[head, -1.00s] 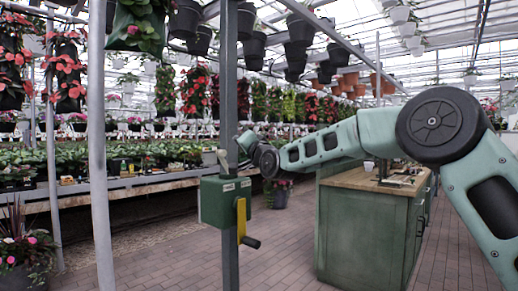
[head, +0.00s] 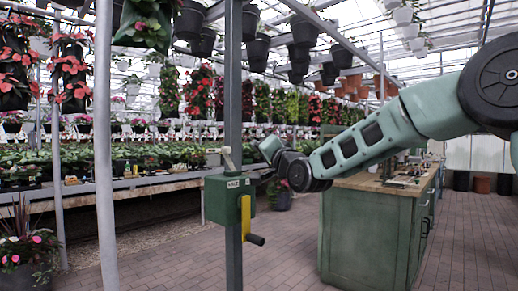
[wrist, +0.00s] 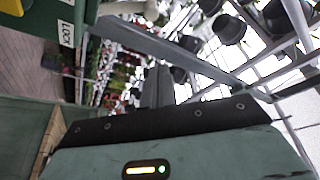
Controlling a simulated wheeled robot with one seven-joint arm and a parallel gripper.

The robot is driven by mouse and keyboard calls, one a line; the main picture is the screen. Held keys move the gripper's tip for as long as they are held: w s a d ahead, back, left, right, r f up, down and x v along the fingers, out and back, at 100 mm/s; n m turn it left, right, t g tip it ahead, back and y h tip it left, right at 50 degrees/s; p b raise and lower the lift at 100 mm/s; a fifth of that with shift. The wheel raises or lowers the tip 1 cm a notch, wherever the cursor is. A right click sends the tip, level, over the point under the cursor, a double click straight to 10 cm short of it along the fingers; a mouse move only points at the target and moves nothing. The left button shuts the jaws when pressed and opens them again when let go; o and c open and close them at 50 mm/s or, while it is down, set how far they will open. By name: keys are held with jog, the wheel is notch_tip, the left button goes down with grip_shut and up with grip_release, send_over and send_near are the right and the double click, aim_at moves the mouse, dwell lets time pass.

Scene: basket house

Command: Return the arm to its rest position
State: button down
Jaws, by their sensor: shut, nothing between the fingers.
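My arm reaches in from the right side of the head view. It ends in my gripper (head: 271,150), close to the right of a grey post and a green box. In the wrist view a green housing with a dark edge and a small lit indicator fills the lower part. My gripper is shut, with nothing seen in it. Its fingertips are hard to make out in the head view.
The green box (head: 226,201) has a yellow crank handle (head: 246,220) and is fixed to the grey post (head: 233,90). A green cabinet (head: 365,235) with a wooden top stands right. Plant benches (head: 130,190) line the left. Brick floor is clear between.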

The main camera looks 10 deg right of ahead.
jog(key=s+a+f+n+g, duration=0.5)
jog(key=s+a+f+g, duration=0.3)
jog(key=s+f, duration=0.4)
jog(key=s+f+n+g+h, duration=0.2)
jog(key=s+f+g, duration=0.1)
jog(key=s+f, duration=0.5)
jog(key=s+f+n+g+h, duration=0.1)
jog(key=s+f+n+g, duration=0.2)
jog(key=s+f, duration=0.55)
jog(key=s+d+f+n+g+h, duration=0.2)
jog(key=s+d+g, duration=0.15)
jog(key=s, duration=0.65)
jog(key=s+d+f+n+g+h, duration=0.15)
jog(key=s+d, duration=0.25)
jog(key=s, duration=0.6)
notch_tip(320, 180, up, 17)
jog(key=p, duration=1.6)
jog(key=shift+w+a+f+p, duration=0.15)
jog(key=shift+a+p, duration=0.1)
jog(key=shift+p, duration=0.15)
